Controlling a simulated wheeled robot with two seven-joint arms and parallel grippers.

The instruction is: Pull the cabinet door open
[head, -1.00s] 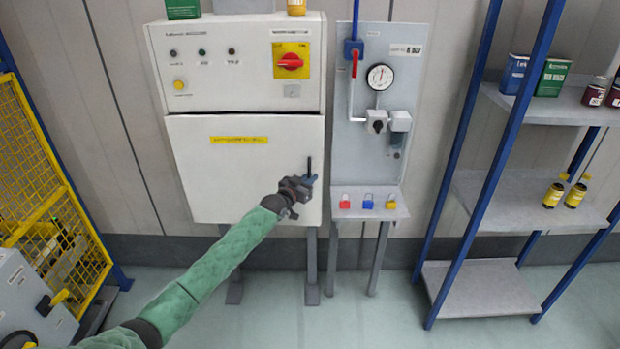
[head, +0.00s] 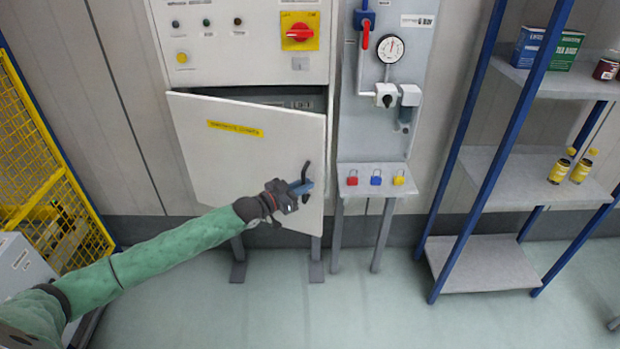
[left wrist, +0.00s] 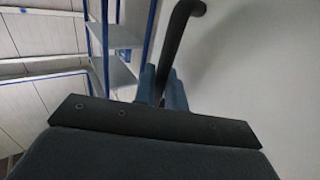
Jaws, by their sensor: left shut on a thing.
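The white cabinet door (head: 235,150) with a yellow label stands partly open. Its right edge is swung out toward me, and a dark gap shows along its top. The black door handle (head: 306,170) is near the door's right edge; it also shows in the left wrist view (left wrist: 177,30) as a curved black bar. My left gripper (head: 304,187) is shut on the handle, with its blue fingers (left wrist: 163,88) on both sides of the bar in the left wrist view. My right gripper is not in view.
The cabinet's control panel (head: 215,60) with a red switch is above the door. A gauge board (head: 385,130) with several small padlocks stands just to the right. A blue-framed shelf (head: 490,265) is farther right, a yellow mesh fence (head: 50,170) at left. The floor in front is clear.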

